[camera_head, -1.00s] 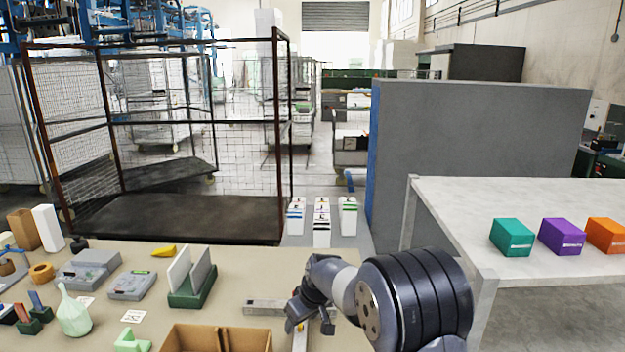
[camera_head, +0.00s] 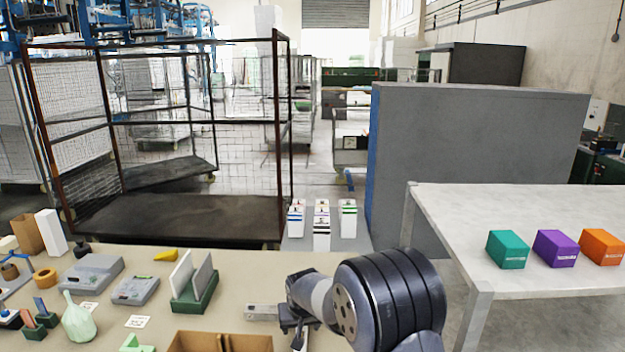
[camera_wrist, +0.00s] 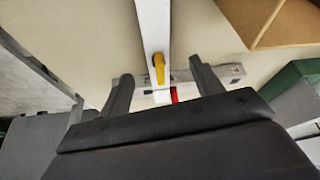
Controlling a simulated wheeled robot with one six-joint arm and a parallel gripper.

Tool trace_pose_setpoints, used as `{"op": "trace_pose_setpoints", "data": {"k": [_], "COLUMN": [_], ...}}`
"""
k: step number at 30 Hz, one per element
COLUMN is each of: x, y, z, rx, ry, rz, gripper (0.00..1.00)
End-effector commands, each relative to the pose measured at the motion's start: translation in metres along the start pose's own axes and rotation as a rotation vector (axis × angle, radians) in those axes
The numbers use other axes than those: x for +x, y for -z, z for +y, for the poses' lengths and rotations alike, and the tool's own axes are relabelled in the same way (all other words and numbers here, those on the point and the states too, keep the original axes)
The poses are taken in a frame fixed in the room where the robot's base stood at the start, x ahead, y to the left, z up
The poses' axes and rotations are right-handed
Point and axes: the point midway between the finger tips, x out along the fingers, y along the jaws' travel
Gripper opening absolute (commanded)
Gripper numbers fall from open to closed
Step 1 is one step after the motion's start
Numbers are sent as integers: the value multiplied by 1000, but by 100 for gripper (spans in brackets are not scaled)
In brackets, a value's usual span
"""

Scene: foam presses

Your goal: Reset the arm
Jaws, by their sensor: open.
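My gripper (camera_wrist: 158,82) is open in the wrist view, its two dark fingers apart. Between and beyond the fingertips lie a white bar (camera_wrist: 153,25), a yellow part (camera_wrist: 158,66) and a small red part (camera_wrist: 174,95). A grey metal bar (camera_wrist: 225,72) crosses behind the fingers. Nothing is seen held. In the head view my dark arm reaches over the right end of the beige table (camera_head: 260,270), and the gripper is mostly hidden behind its wrist. The metal bar (camera_head: 262,312) shows just left of it.
A brown box (camera_head: 215,342), a green rack with panels (camera_head: 194,290) and grey devices (camera_head: 92,272) stand on the table to the left. White bins (camera_head: 321,225) stand behind. A white table (camera_head: 520,215) at right holds teal (camera_head: 507,249), purple (camera_head: 555,248) and orange (camera_head: 602,246) boxes.

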Motion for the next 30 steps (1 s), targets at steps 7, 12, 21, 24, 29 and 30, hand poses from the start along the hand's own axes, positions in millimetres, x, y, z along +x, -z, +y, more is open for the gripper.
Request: {"op": "trace_pose_setpoints", "data": {"k": [7, 12, 21, 24, 29, 30], "x": [0, 0, -20, -22, -23, -23], "y": [0, 0, 1, 0, 0, 0], "z": [-2, -3, -4, -4, -4, -4], "rx": [107, 182, 201, 201, 201, 201], "ry": [-45, -75, -83, -83, -83, -83], "rz": [-1, 0, 1, 0, -1, 0], "gripper": [62, 62, 62, 62, 62, 62]}}
